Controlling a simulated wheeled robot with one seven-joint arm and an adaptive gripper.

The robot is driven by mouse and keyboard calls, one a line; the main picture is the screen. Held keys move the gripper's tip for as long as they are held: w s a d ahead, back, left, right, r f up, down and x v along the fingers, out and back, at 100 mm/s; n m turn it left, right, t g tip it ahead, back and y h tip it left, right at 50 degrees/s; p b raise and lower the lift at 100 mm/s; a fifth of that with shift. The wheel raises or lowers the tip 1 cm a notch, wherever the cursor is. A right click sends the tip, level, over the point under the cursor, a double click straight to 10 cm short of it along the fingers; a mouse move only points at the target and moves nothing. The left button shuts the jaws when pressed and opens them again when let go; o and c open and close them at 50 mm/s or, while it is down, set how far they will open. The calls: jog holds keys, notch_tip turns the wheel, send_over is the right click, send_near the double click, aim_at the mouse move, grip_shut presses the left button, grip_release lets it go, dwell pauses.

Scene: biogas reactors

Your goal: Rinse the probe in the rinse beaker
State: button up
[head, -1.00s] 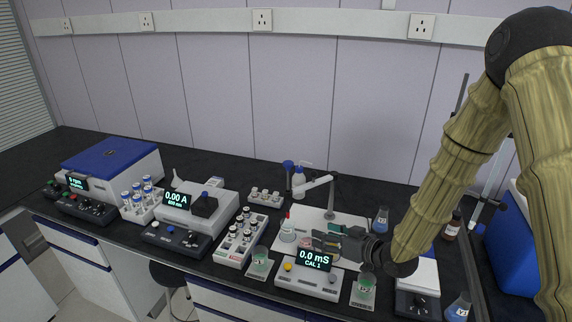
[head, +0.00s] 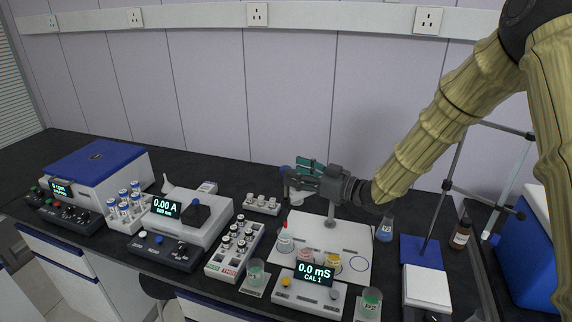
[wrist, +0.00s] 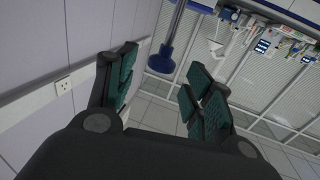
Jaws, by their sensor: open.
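My gripper (head: 296,172) is open, with dark green finger pads, raised above the white stirring plate (head: 345,243) in the head view. A blue-headed probe (head: 284,170) is just left of the fingertips. The probe's lower end is hidden. Small vessels stand on the plate: a clear one with a red tip (head: 285,243), a pinkish one (head: 305,258) and a yellowish one (head: 332,263). I cannot tell which is the rinse beaker.
The meter (head: 308,292) reads 0.0 mS, CAL 1. Green-liquid beakers stand left (head: 256,272) and right (head: 370,302) of it. A vial rack (head: 235,245) is left of the plate. A blue-liquid flask (head: 385,230), a stand and a brown bottle (head: 461,233) are right.

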jog(key=shift+p+x, duration=0.6)
jog(key=shift+x, duration=1.5)
grip_shut()
